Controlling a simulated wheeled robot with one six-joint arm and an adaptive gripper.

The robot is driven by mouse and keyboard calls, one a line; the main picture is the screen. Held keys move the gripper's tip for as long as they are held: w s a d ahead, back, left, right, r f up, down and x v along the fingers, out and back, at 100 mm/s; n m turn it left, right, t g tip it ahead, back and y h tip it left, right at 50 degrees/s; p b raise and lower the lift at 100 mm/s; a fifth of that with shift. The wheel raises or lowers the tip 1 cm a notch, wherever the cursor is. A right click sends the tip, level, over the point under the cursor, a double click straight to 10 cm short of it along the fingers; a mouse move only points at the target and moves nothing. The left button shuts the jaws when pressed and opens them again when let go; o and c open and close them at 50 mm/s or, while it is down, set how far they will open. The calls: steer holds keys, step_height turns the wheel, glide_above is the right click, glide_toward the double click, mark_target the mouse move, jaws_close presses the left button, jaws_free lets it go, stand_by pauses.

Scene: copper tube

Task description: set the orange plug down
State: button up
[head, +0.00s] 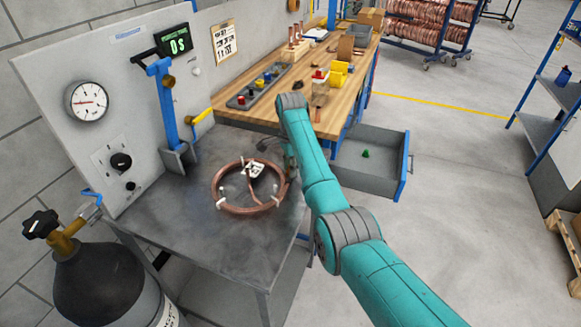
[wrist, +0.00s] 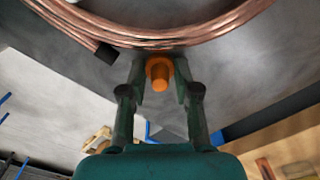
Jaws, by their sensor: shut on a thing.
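The orange plug (wrist: 159,72) shows in the wrist view between the two fingertips of my gripper (wrist: 160,82), which is shut on it. The plug is close beside the copper tube coil (wrist: 190,40), and I cannot tell whether they touch. In the head view the coil (head: 216,192) lies on the grey metal bench (head: 190,225). My gripper (head: 291,160) is at the coil's right side, over the bench's right edge area, partly hidden by my arm. The plug cannot be made out in the head view.
A dark strip (head: 262,89) with several coloured plugs lies on the wooden workbench (head: 222,105). An open drawer (head: 340,165) holds a green plug (head: 365,153). A blue lever press (head: 166,110) and a black gas cylinder (head: 100,285) stand at the left. Bare bench lies around the coil.

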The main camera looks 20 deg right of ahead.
steer(key=o, duration=0.7)
steer(key=shift+f, duration=0.1)
step_height(320, 180, up, 12)
stand_by(0.4)
